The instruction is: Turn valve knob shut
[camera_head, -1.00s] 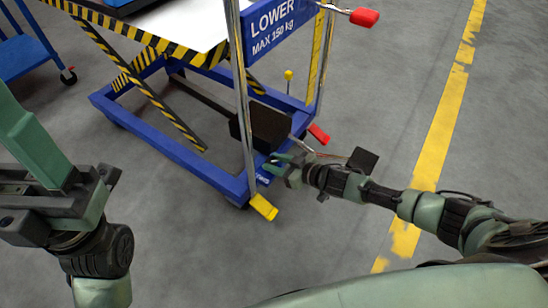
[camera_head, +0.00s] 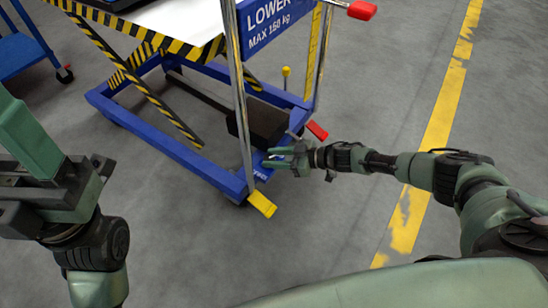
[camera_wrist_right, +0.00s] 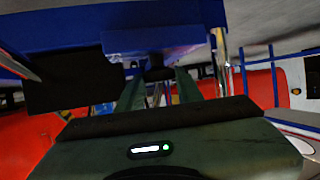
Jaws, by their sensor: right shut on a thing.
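My right gripper (camera_head: 281,158) is at the near right corner of the blue lift table's base, in the head view. In the right wrist view its two green fingers (camera_wrist_right: 158,86) stand on either side of a small dark knob (camera_wrist_right: 158,74) under a blue bracket (camera_wrist_right: 155,40). They are shut on this knob, which looks like the valve knob. The knob is too small and hidden to make out in the head view. My left gripper (camera_head: 40,185) hangs at the left edge, away from the lift, and its jaw opening is unclear.
The blue lift table (camera_head: 165,138) has chrome posts, a yellow pedal (camera_head: 262,204), a red pedal (camera_head: 317,130) and a black box (camera_head: 262,122) near my right gripper. A blue cart (camera_head: 25,50) stands at far left. The floor right of the lift is clear.

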